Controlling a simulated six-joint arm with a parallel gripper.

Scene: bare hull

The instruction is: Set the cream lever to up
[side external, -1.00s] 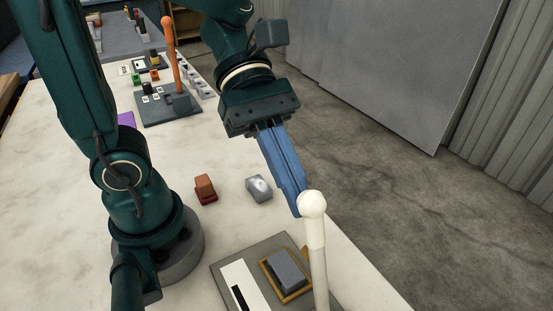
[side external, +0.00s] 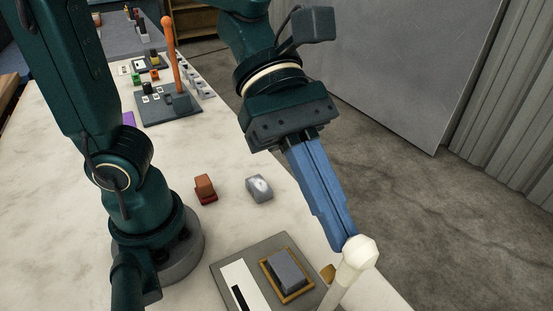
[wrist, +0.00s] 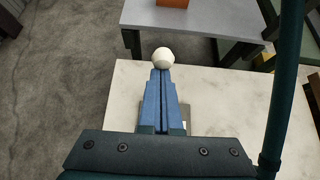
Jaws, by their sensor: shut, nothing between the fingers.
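The cream lever (side external: 359,257) has a round ball knob on a pale shaft and leans to the right in the side view, at the front of the table. Its knob also shows in the wrist view (wrist: 163,58), just beyond the fingertips. My gripper (side external: 346,240) has blue fingers closed together, with nothing held between them. Its tips are at the knob and appear to touch it. The lever's grey base plate (side external: 232,270) carries a white strip with a black slot. The foot of the shaft is out of frame.
A grey block in a yellow frame (side external: 287,273) sits on the plate. A red-brown block (side external: 205,189) and a grey piece (side external: 259,189) lie on the marble table (side external: 160,160). An orange lever (side external: 172,55) stands farther back. The floor at the right is clear.

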